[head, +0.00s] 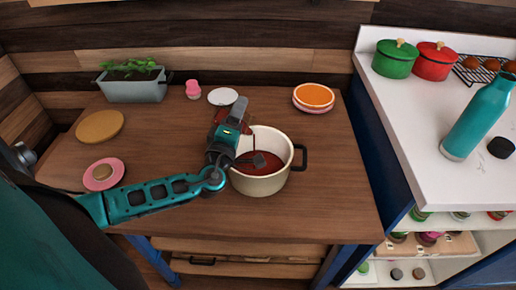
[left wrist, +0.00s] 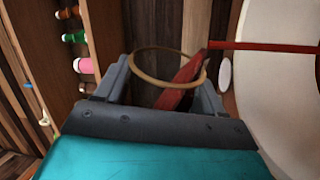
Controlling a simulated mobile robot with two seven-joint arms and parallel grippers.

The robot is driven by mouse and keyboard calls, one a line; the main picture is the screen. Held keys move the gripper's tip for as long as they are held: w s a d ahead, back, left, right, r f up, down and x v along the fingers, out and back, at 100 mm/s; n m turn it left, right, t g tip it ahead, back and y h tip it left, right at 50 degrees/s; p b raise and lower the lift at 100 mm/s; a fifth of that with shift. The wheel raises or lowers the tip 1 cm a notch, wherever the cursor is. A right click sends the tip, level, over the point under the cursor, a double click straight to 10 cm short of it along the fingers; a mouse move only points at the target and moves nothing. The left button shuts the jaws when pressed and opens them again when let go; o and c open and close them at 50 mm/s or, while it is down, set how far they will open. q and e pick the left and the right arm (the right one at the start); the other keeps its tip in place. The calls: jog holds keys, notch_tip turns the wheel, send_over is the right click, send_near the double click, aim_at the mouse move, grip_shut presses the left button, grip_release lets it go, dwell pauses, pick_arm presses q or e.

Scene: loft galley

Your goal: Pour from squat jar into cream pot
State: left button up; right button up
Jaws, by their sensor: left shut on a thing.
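The cream pot (head: 262,184) stands on the wooden table with dark red liquid inside and a dark handle at its right. My left gripper (head: 228,132) is at the pot's left rim, shut on the squat jar (head: 220,116), which the gripper mostly hides in the head view. In the left wrist view the jar looks clear, with a tan rim (left wrist: 136,62) and red liquid inside, between the fingers. The jar is tilted, and a thin red stream (left wrist: 262,47) runs from it towards the pot. The pot's pale wall (left wrist: 285,95) fills the right side there. My right gripper is not in view.
On the table are a planter (head: 135,88), a tan round board (head: 99,126), a pink plate (head: 104,174), a pink shaker (head: 193,89), a white saucer (head: 222,96) and an orange plate (head: 314,95). The white counter at right holds small pots and a teal bottle (head: 478,118).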

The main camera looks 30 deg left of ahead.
pick_arm(q)
jog(key=shift+w+d+r+m, duration=0.1)
jog(key=shift+d+r+m, duration=0.2)
jog(key=shift+m, duration=0.5)
jog(key=shift+r, duration=0.1)
jog(key=shift+w+d+r+h, duration=0.15)
jog(key=shift+d+h, duration=0.1)
jog(key=shift+h, duration=0.05)
jog(key=shift+d+m, duration=0.1)
jog(key=shift+m, duration=0.2)
jog(key=shift+a, duration=0.3)
jog(key=shift+d+f+m, duration=0.2)
jog(key=shift+d+m, duration=0.05)
jog(key=shift+m, duration=0.15)
jog(key=shift+f+m, duration=0.15)
jog(key=shift+m, duration=0.15)
jog(key=shift+d+f, duration=0.15)
jog(key=shift+f+m, duration=0.15)
jog(key=shift+m, duration=0.25)
